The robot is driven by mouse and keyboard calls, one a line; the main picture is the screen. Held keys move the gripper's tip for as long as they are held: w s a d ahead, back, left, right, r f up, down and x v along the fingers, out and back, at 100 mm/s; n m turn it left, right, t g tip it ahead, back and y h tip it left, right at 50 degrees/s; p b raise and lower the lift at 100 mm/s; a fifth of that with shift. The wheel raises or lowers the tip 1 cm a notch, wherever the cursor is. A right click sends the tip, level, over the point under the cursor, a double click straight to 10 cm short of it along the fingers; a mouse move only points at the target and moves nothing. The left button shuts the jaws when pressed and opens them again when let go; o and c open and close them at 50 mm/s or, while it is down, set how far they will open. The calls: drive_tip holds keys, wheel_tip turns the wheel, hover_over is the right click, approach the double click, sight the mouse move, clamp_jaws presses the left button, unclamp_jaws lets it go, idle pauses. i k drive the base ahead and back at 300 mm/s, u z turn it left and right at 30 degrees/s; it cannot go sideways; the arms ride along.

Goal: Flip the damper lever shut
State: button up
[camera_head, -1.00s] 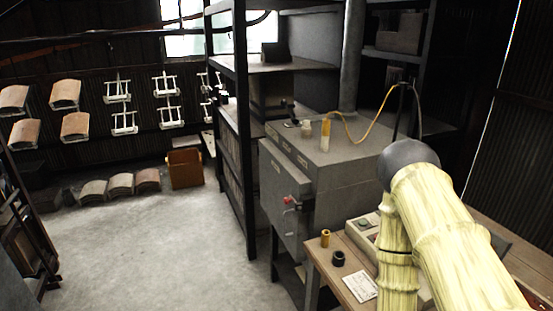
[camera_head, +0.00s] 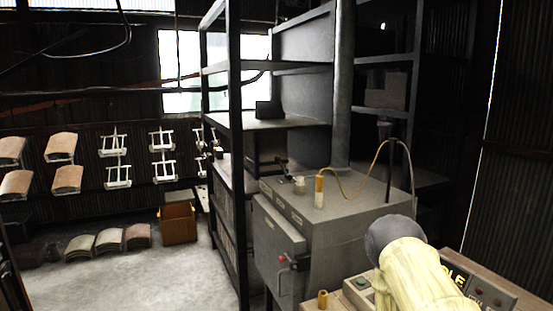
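A grey metal oven (camera_head: 345,240) stands right of centre, with a round flue pipe (camera_head: 343,90) rising behind it. A small dark lever-like fitting (camera_head: 277,163) sits at the back left of the oven top; I cannot tell for sure that it is the damper lever, or how it is set. A red-knobbed handle (camera_head: 283,260) is on the oven's front door, which looks closed. My arm, in a pale yellow sleeve with a dark round joint, shows at the lower right in front of the oven. My gripper is not in view.
A yellow cylinder (camera_head: 319,190) with a cable and a small pale pot (camera_head: 299,185) stand on the oven. A wooden bench (camera_head: 345,303) with a control box (camera_head: 360,292) is at lower right. A dark shelf rack (camera_head: 240,130) stands left of the oven.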

sight(278, 159)
drive_tip(key=z, duration=0.05)
drive_tip(key=k, duration=0.65)
drive_tip(key=u, duration=1.1)
drive_tip(key=i, duration=1.3)
drive_tip(key=z, duration=0.5)
drive_tip(key=i, duration=0.45)
drive_tip(key=z, duration=0.45)
